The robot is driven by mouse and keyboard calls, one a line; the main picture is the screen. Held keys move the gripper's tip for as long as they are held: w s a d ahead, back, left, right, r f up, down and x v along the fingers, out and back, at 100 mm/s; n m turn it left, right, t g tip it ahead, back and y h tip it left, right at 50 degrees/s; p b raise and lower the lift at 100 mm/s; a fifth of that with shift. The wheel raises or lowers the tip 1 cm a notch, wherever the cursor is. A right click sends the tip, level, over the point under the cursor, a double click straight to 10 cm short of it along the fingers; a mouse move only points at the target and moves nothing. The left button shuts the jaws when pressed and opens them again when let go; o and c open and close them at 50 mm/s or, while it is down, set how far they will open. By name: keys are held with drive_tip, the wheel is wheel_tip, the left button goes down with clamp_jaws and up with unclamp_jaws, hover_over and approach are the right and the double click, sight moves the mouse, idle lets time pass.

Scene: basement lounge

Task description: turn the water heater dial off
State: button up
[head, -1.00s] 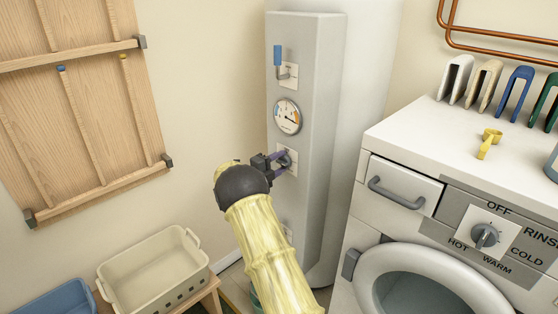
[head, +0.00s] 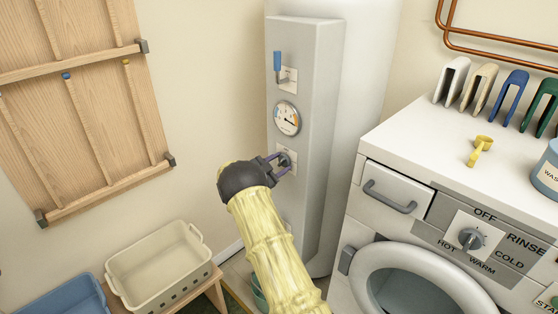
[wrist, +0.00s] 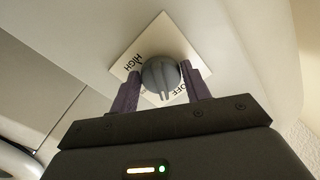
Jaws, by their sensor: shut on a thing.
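The water heater dial (wrist: 160,74) is a round grey knob with a raised ridge. It sits on a white plate (wrist: 150,38) marked HIGH on the left and OFF at the lower right in the wrist view. The ridge runs nearly up and down there, its lower end left of OFF; which end is the pointer is unclear. My gripper (wrist: 160,80) is shut on the dial, one purple finger on each side. In the head view, the dial (head: 284,159) is partly hidden by my gripper (head: 281,161), low on the heater's grey panel (head: 310,150).
Above the dial are a round gauge (head: 286,118) and a blue-handled lever (head: 278,62). A washing machine (head: 395,245) with its own knob (head: 470,239) stands close on the right. A cream basket (head: 160,265) is at the lower left.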

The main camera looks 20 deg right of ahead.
drive_tip(key=n+p, duration=0.2)
drive_tip(key=n, duration=0.4)
drive_tip(key=shift+s+f+p, duration=0.1)
drive_tip(key=shift+s+p, duration=0.05)
drive_tip(key=shift+p, duration=0.15)
drive_tip(key=o, duration=1)
drive_tip(key=shift+c, duration=0.2)
drive_tip(key=b+v, duration=0.1)
drive_tip(key=v, duration=1.6)
drive_tip(key=shift+a, duration=0.2)
